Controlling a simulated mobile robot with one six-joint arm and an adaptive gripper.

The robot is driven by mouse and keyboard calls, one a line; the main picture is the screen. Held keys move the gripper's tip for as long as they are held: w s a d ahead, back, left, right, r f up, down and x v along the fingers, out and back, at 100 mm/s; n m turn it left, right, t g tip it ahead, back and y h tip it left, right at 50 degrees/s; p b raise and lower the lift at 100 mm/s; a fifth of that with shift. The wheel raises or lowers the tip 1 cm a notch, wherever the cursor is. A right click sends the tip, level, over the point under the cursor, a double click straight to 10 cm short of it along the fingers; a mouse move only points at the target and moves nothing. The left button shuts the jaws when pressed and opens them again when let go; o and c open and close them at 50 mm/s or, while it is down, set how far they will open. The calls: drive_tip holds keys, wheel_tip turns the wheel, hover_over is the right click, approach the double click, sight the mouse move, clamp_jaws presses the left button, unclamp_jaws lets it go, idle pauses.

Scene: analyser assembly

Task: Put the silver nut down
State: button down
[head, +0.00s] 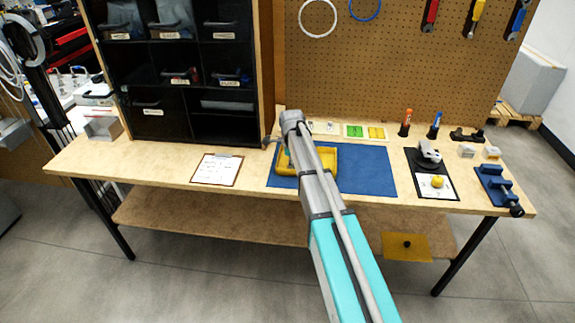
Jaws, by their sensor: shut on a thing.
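My arm reaches over the bench, and its wrist hangs at the yellow tray (322,174) on the blue mat (367,170). Only a small grey part of my gripper (268,141) shows, just left of the wrist at the tray's back left. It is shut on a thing. The fingertips and the silver nut between them are too small and too covered by my arm to make out. My forearm also hides part of the tray's inside.
A clipboard (217,170) lies left of the mat. Green and yellow part holders (366,132) stand behind it. A dark bin shelf (187,98) rises at back left.

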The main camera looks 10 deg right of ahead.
drive_tip(key=c, duration=0.7)
unclamp_jaws()
drive_tip(key=shift+r, duration=0.1)
wheel_tip(320, 180, up, 12)
drive_tip(key=p, duration=1.2)
